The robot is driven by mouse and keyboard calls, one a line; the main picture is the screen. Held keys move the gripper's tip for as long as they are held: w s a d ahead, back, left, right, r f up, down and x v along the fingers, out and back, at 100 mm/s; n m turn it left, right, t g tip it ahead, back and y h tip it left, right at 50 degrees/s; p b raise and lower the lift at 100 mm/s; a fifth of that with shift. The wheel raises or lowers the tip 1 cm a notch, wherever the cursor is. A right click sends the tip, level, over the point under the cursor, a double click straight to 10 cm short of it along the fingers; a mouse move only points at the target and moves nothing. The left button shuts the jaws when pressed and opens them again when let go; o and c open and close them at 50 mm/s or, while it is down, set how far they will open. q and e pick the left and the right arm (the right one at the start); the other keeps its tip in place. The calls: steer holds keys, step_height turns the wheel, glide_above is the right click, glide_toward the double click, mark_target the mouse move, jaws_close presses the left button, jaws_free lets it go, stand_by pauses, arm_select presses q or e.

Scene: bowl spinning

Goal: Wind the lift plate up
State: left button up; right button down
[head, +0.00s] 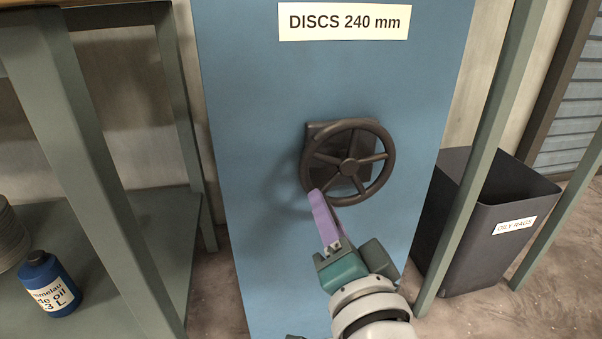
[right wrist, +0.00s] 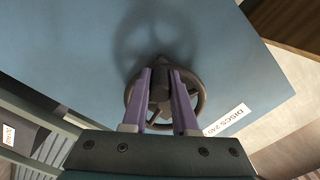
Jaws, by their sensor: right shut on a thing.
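A dark brown handwheel (head: 349,167) with several spokes is mounted on a dark square plate on the front of a blue cabinet (head: 260,110). My right gripper (head: 319,195) reaches up from below with purple fingers and is shut on the lower left rim of the wheel. In the right wrist view the fingers (right wrist: 161,73) lie to either side of the wheel's middle, with its rim (right wrist: 202,97) showing beyond them. The exact contact is partly hidden by the fingers. The lift plate cannot be seen.
A label reading "DISCS 240 mm" (head: 344,22) is above the wheel. A dark bin marked "OILY RAGS" (head: 480,245) stands at the right behind green posts. A green bench (head: 120,190) at the left carries a blue oil bottle (head: 45,283) on its lower shelf.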

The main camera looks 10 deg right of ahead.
mark_target(307, 176)
steer(key=r+m, duration=0.1)
steer(key=m, duration=0.1)
steer(key=a+r+m, duration=0.1)
steer(key=m, duration=0.1)
steer(key=shift+a+m+p, duration=0.2)
steer(key=shift+m+p, duration=0.1)
steer(key=shift+p, duration=0.1)
steer(key=shift+a+r+m+p, duration=0.15)
steer(key=shift+r+m, duration=0.3)
steer(key=shift+m, duration=0.5)
steer(key=shift+a+r+m+p, duration=0.15)
steer(key=shift+r+m, duration=0.3)
steer(key=shift+m, duration=0.5)
steer(key=shift+d, duration=0.1)
steer(key=c, duration=0.7)
jaws_free()
